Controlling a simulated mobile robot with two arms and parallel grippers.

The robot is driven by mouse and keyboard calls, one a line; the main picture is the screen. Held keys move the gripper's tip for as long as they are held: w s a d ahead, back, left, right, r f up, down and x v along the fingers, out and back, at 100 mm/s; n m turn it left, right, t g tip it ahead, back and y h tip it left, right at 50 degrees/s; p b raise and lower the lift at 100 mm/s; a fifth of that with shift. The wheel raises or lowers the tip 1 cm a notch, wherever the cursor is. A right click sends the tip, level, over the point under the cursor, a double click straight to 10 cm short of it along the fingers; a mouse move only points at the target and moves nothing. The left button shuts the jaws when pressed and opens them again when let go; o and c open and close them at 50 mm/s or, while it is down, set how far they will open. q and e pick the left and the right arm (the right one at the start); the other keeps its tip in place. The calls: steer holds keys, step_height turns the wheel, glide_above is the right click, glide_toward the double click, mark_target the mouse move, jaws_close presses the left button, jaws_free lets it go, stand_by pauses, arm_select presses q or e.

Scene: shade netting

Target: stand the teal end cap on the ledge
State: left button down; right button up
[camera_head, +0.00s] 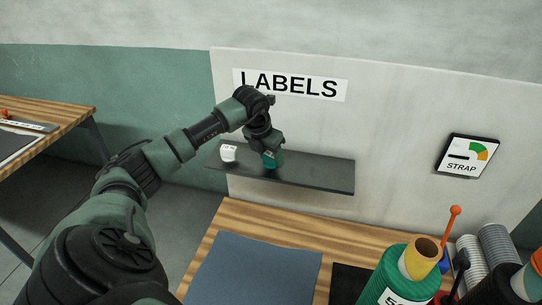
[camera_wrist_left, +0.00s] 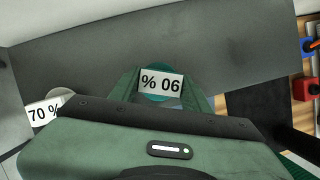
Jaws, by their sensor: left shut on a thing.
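The teal end cap (camera_head: 273,161) is between the fingers of my left gripper (camera_head: 268,151), at the dark grey ledge (camera_head: 325,179) on the wall. In the left wrist view the cap's teal rim (camera_wrist_left: 156,69) shows around a white label reading 90 %, upside down there. The left gripper (camera_wrist_left: 160,88) is shut on the cap. The cap is over the ledge's middle-left part; I cannot tell whether it touches the surface. My right gripper is not in view.
A white end cap (camera_head: 229,153) labelled 70 % (camera_wrist_left: 43,110) stands on the ledge to the left. The ledge's right part is clear. Below is a wooden bench (camera_head: 240,217) with a blue-grey mat (camera_head: 255,268) and a green spool (camera_head: 400,268) at right.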

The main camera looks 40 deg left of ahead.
arm_select(q)
steer(key=c, duration=0.7)
jaws_free()
steer(key=shift+f, duration=0.1)
steer(key=shift+r+p, duration=0.3)
steer(key=b+v, duration=0.4)
steer(key=v, duration=0.7)
steer(key=shift+s+r, duration=0.15)
steer(key=shift+r, duration=0.2)
